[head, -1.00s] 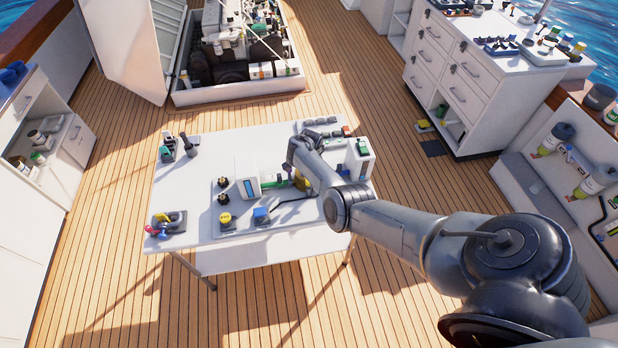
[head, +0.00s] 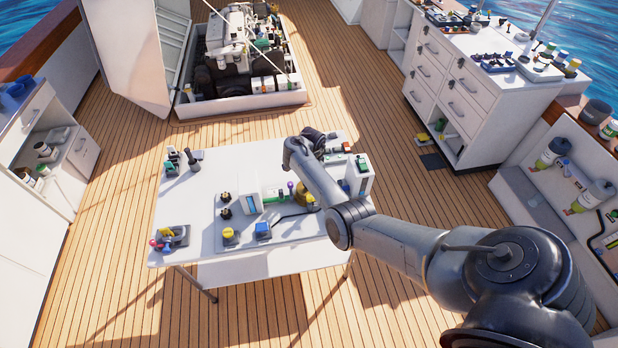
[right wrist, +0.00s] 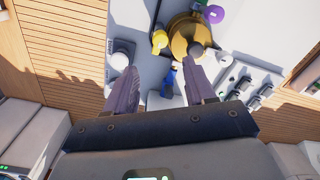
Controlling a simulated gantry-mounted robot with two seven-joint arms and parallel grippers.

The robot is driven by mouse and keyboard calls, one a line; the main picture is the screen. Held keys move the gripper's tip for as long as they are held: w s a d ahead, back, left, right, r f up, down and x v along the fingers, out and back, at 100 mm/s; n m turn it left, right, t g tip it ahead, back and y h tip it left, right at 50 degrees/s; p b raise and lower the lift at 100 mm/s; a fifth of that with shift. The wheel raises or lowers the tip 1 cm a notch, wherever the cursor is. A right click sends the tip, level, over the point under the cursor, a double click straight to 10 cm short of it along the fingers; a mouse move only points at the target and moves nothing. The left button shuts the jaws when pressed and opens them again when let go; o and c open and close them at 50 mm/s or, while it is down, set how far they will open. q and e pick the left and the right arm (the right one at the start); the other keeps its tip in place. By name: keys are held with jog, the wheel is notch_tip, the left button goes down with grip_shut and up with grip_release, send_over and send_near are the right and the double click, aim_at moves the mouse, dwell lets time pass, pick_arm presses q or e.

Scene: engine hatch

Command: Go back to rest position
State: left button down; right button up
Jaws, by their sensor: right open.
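My right arm comes in from the right in the head view and reaches over the white table (head: 190,226). Its gripper end is mostly hidden behind the arm there. In the right wrist view my right gripper (right wrist: 162,84) is open, with its two fingers apart and nothing held between them. A brass round part (right wrist: 190,38) lies past the fingertips, partly behind the right finger. A blue item (right wrist: 168,80) shows in the gap, below the fingers as far as I can tell. My left gripper is not in view.
The table carries a yellow-knobbed block (head: 229,234), a blue block (head: 263,230) and a tray of coloured parts (head: 172,238). The open engine hatch (head: 250,102) is beyond it. A white drawer cabinet (head: 462,85) stands at the right. The table's left middle is clear.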

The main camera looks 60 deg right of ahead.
jog(key=s+a+f+n+g+h+p, duration=0.1)
jog(key=s+a+f+n+g+p, duration=0.15)
jog(key=s, duration=0.85)
jog(key=s+a+f+n+g+h+p, duration=0.1)
jog(key=s+f+n+h+p, duration=0.2)
jog(key=s, duration=0.8)
jog(key=s+a+r+n+t+y+p, duration=0.1)
jog(key=a+r+n+p, duration=0.1)
jog(key=a+r+n, duration=0.35)
jog(key=s+a+r+n+t+y+p, duration=0.1)
jog(key=a+r+n+p, duration=0.1)
jog(key=a, duration=0.7)
jog(key=s+a+r+n+t+p, duration=0.1)
jog(key=a+r+n+t+p, duration=0.2)
jog(key=a, duration=0.4)
jog(key=w+a+r+n+t+y+b, duration=0.1)
jog(key=w+a+r+n+t+y, duration=0.1)
jog(key=a+r+n, duration=0.6)
notch_tip(320, 180, up, 7)
jog(key=w+a, duration=0.1)
jog(key=a, duration=0.1)
jog(key=shift+w+a, duration=0.2)
jog(key=shift+a, duration=0.15)
